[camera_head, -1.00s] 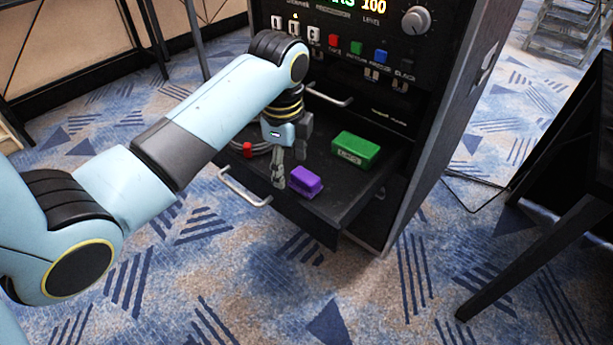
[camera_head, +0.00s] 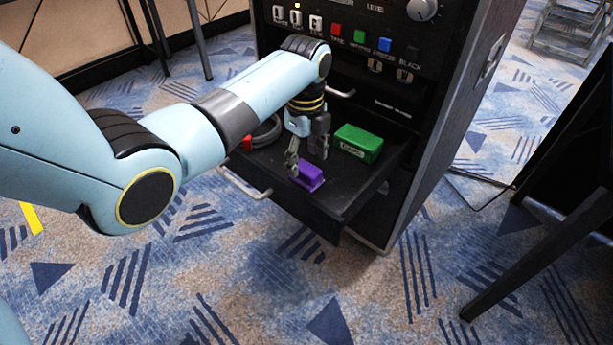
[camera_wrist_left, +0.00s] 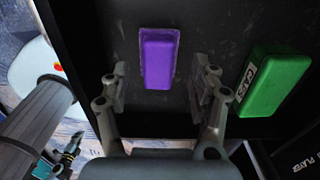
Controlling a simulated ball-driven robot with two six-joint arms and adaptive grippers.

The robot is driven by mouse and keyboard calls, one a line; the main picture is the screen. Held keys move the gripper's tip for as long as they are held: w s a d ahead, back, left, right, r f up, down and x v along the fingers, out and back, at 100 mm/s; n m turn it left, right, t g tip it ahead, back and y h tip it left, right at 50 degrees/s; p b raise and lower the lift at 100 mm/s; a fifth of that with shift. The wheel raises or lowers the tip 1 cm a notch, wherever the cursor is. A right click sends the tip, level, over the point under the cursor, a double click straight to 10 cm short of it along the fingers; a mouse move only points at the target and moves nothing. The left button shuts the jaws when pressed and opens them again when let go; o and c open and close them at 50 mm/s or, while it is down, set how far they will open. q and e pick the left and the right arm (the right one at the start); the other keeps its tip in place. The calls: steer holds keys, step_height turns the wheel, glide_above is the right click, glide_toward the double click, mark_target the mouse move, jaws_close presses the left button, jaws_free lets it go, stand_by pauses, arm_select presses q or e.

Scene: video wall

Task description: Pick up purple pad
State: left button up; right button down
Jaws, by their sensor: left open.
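The purple pad (camera_head: 309,177) lies on the black pulled-out drawer (camera_head: 325,199), near its front edge. My left gripper (camera_head: 306,158) is open and empty, just above and behind the pad in the head view. In the left wrist view the purple pad (camera_wrist_left: 159,58) lies ahead of the gap between the open fingers of my left gripper (camera_wrist_left: 160,88), roughly centred. The fingers look apart from it.
A green labelled box (camera_head: 358,143) sits on the drawer right of the pad; it also shows in the left wrist view (camera_wrist_left: 272,82). A red item (camera_head: 247,143) and a coiled cable (camera_head: 266,132) lie on the left. The drawer's metal handle (camera_head: 243,181) sticks out in front.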

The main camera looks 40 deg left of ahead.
mark_target(306, 168)
arm_select(q)
steer(key=f, duration=0.2)
steer(key=f+b, duration=0.1)
steer(key=shift+s+d+f, duration=0.15)
steer(key=shift+d+f, duration=0.05)
steer(key=shift+f, duration=0.2)
steer(key=shift+r, duration=0.15)
steer(key=c, duration=1.1)
steer(key=shift+c, duration=0.2)
step_height(306, 168, up, 4)
steer(key=shift+f+p, duration=0.1)
steer(key=shift+p, duration=0.85)
steer(key=s+d+r+p, duration=0.1)
steer(key=d+r, duration=0.2)
steer(key=d, duration=0.2)
steer(key=d+r+p, duration=0.2)
steer(key=d+r, duration=0.2)
steer(key=d, duration=0.2)
steer(key=shift+s+d, duration=0.25)
steer(key=shift+s, duration=0.1)
steer(key=shift+r, duration=0.1)
steer(key=o, duration=0.5)
steer(key=c, duration=0.5)
